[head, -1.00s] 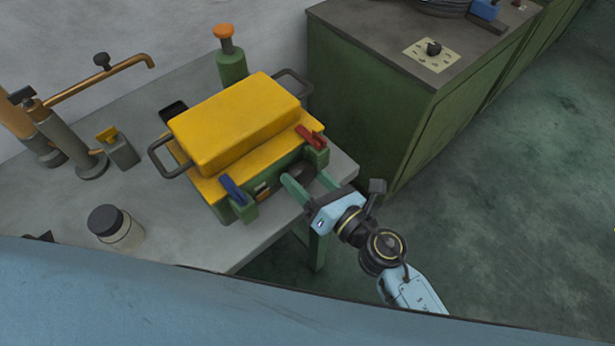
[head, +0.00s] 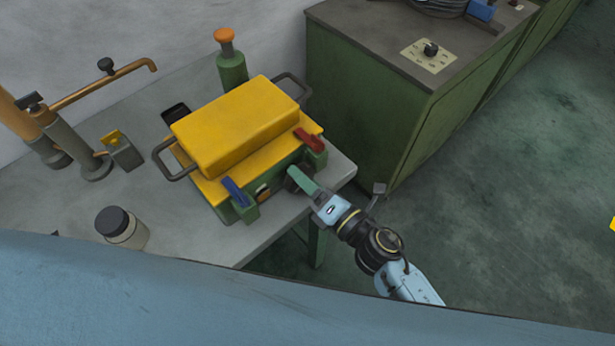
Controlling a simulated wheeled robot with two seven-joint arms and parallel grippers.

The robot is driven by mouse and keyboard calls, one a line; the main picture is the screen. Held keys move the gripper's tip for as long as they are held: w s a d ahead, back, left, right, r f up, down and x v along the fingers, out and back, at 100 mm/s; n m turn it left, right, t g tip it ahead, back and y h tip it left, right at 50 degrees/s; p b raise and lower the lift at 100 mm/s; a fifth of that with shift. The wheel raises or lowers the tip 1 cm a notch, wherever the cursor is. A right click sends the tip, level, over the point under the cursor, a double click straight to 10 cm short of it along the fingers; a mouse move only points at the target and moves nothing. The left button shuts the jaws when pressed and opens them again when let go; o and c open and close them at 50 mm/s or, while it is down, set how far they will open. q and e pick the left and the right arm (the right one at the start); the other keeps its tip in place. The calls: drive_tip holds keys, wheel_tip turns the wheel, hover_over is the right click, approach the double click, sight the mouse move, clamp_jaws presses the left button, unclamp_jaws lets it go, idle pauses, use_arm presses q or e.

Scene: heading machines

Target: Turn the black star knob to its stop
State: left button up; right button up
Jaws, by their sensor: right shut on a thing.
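The black star knob (head: 291,185) is on the front face of a green box with a yellow lid (head: 235,125). Only a small dark part of it shows beside the green fingers of my right gripper (head: 299,178). My right gripper is shut on the knob, with its fingers seen nearly edge-on, one covering the other. The knob's star shape and pointing are hidden. My left gripper is out of view.
The box has a blue lever (head: 235,191), a red lever (head: 308,139) and side handles. A lidded jar (head: 121,228) and an orange pipe (head: 100,86) stand left on the grey bench (head: 190,235). A green cabinet (head: 375,110) stands right.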

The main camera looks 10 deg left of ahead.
idle(0.5)
drive_tip(key=o, duration=1)
drive_tip(key=shift+c, duration=0.2)
drive_tip(key=shift+o, duration=0.2)
drive_tip(key=shift+d, duration=0.1)
drive_tip(key=shift+f, duration=0.25)
